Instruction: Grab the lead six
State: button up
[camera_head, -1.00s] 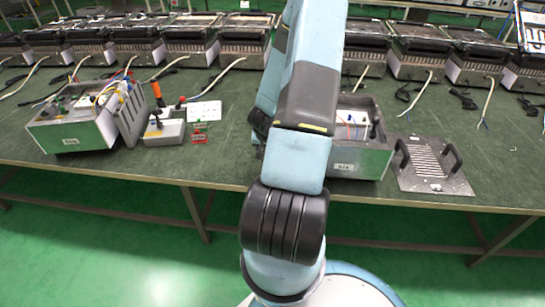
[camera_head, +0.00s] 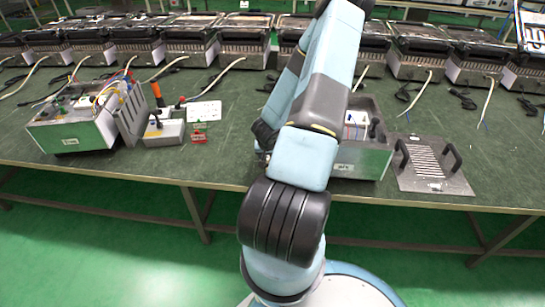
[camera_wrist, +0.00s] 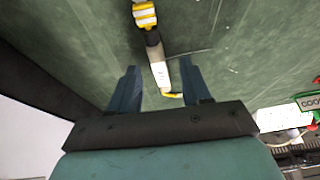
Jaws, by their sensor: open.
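In the wrist view, a slim lead (camera_wrist: 160,73) with a white label and yellow-and-grey end lies on the green table top. The label's writing is too small to read, so I cannot tell whether it is lead six. My gripper (camera_wrist: 159,67) is open, with a blue finger on each side of the lead. The fingers do not appear to touch it. In the head view, my arm hides my gripper and this lead.
An open grey box (camera_head: 362,160) stands behind my arm, with a handled metal plate (camera_head: 432,163) to its right. An opened unit (camera_head: 75,125) with wires and a small instrument (camera_head: 164,131) stand on the left. A row of heaters lines the back.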

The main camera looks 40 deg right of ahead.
jog(key=shift+w+f, duration=0.1)
jog(key=shift+f, duration=0.15)
jog(key=shift+c, duration=0.3)
grip_shut()
